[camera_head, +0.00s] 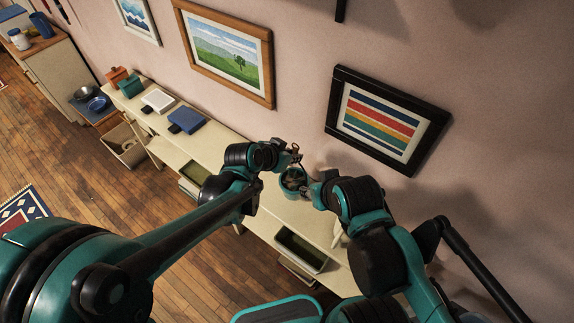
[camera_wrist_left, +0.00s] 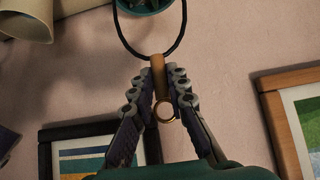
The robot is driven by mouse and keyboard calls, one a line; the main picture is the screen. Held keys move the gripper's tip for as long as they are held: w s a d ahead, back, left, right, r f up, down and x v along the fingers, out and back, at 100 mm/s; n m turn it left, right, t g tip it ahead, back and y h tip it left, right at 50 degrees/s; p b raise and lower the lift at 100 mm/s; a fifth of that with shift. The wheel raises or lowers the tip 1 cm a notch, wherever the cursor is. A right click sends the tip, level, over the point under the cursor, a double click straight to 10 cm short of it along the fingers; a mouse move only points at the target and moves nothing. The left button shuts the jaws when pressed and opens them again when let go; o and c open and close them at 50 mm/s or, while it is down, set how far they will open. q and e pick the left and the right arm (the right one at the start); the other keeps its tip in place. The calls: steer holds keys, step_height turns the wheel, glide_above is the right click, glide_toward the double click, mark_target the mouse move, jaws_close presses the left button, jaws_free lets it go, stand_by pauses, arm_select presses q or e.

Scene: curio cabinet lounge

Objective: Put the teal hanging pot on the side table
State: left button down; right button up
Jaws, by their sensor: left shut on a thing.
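The teal hanging pot (camera_head: 291,186) shows in the middle of the head view, partly hidden between my two arms. In the left wrist view its teal side (camera_wrist_left: 150,5) is cut off by the top edge, and a dark cord loop runs from it to a tan hanger piece with a ring. My left gripper (camera_wrist_left: 162,85) is shut on that hanger piece; in the head view the gripper (camera_head: 293,153) is small and dark. My right gripper (camera_head: 314,190) is close beside the pot; its jaws are unclear. A long cream table (camera_head: 215,150) runs along the wall below.
A blue item (camera_head: 187,119), a white tray (camera_head: 157,101), a teal box (camera_head: 131,86) and an orange box (camera_head: 116,76) stand at the table's far end. Framed pictures (camera_head: 388,120) hang on the wall.

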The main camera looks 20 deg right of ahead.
arm_select(q)
steer(key=f, duration=0.1)
steer(key=w+a+f+b, duration=0.1)
steer(key=f, duration=0.3)
steer(key=shift+w+a, duration=0.15)
steer(key=shift+w, duration=0.15)
steer(key=shift+f+b, duration=0.15)
steer(key=shift+b, duration=0.15)
steer(key=c, duration=1.5)
jaws_free()
steer(key=shift+s, duration=0.1)
